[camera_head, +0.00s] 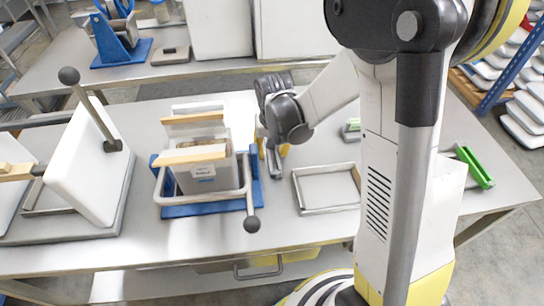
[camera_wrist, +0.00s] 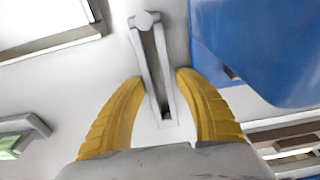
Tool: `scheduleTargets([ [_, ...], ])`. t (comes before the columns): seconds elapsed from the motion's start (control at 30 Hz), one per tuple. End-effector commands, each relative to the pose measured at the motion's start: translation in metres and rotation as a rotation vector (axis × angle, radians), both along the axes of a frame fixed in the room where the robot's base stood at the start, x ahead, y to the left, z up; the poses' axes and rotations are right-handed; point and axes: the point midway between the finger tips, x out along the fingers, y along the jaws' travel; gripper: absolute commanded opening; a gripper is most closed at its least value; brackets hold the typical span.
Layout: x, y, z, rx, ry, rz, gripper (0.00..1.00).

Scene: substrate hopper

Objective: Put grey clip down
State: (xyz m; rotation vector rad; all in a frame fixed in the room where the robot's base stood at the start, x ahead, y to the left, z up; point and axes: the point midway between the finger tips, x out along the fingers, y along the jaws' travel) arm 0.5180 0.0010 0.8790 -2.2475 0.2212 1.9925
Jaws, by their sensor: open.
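The grey clip (camera_wrist: 148,50) is a long, narrow two-armed piece lying on the light table top in the wrist view. My gripper (camera_wrist: 160,76) is open, with one yellow finger on each side of the clip's lower part. Small gaps show between the fingers and the clip. In the head view my gripper (camera_head: 272,150) is low over the table, just right of the hopper in its blue stand.
A grey hopper box (camera_head: 192,181) with wooden pieces stands in a blue stand (camera_head: 183,211), close to my gripper. A metal rectangular frame (camera_head: 325,209) lies to the right. A green clip (camera_head: 475,168) lies farther right. The front table strip is clear.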

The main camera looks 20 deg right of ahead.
Motion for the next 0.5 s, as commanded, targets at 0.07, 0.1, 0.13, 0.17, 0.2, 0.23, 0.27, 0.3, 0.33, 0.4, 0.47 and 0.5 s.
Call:
scheduleTargets([
  [0.07, -0.0001, -0.0001, 0.0008, 0.0, 0.0, 0.0, 0.41],
  [0.1, -0.0001, -0.0001, 0.0011, 0.0, 0.0, 0.0, 0.41],
  [0.13, -0.0002, -0.0001, 0.0012, 0.0, 0.0, 0.0, 0.41],
  [0.17, -0.0002, -0.0001, 0.0013, 0.0, 0.0, 0.0, 0.37],
  [0.2, -0.0002, -0.0002, 0.0013, 0.0, 0.0, 0.0, 0.25],
  [0.23, -0.0002, -0.0002, 0.0014, 0.0, 0.0, 0.0, 0.15],
  [0.27, -0.0002, -0.0002, 0.0014, 0.0, 0.0, 0.0, 0.06],
  [0.3, -0.0001, -0.0002, 0.0014, 0.0, 0.0, 0.0, 0.01],
  [0.33, -0.0002, -0.0002, 0.0014, 0.0, 0.0, 0.0, 0.01],
  [0.4, -0.0002, -0.0001, 0.0013, 0.0, 0.0, 0.0, 0.01],
  [0.47, -0.0002, -0.0001, 0.0013, 0.0, 0.0, 0.0, 0.0],
  [0.5, -0.0002, -0.0001, 0.0013, 0.0, 0.0, 0.0, 0.0],
])
